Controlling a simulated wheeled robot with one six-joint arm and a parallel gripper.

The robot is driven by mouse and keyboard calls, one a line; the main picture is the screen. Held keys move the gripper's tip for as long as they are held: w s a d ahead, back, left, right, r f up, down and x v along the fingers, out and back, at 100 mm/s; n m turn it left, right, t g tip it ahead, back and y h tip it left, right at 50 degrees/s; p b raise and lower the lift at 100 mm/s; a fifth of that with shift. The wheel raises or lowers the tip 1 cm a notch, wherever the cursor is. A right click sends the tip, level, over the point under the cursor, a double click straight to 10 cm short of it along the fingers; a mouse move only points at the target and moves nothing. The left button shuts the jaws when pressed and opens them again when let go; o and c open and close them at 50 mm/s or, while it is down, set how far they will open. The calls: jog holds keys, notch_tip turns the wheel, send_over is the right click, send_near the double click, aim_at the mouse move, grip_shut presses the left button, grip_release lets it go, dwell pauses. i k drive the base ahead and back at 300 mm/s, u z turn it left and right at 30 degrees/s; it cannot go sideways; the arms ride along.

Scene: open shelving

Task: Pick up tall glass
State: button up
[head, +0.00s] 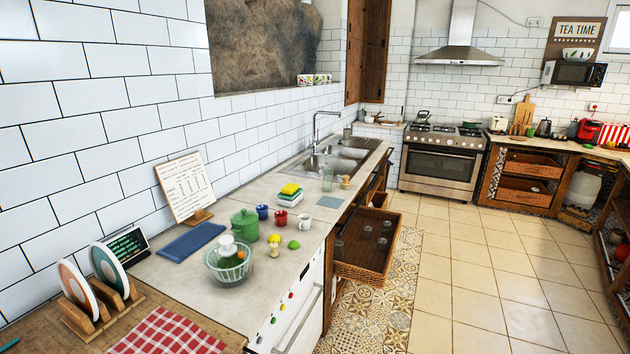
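A clear glass (327,179) stands upright on the counter near the sink, and it looks tall. Several clear glasses stand in the open wicker drawer below the counter, among them a glass at the back (367,232) and one nearer the front edge (382,244). They are small in the picture, and I cannot tell which of the glasses is the tallest. My gripper is not in view.
The counter (185,275) holds a green pot (245,225), a glass bowl (228,263), mugs (304,221), fruit and a sponge stack. The pulled-out wicker drawer (362,268) juts over the patterned mat. The tiled floor (490,285) is clear to the right.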

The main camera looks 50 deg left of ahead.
aim_at(327, 181)
jog(key=u, duration=0.4)
jog(key=i, duration=2.2)
jog(key=u, duration=1.1)
jog(key=i, duration=1.15)
jog(key=u, duration=1.8)
jog(key=i, duration=0.75)
jog(key=u, duration=0.7)
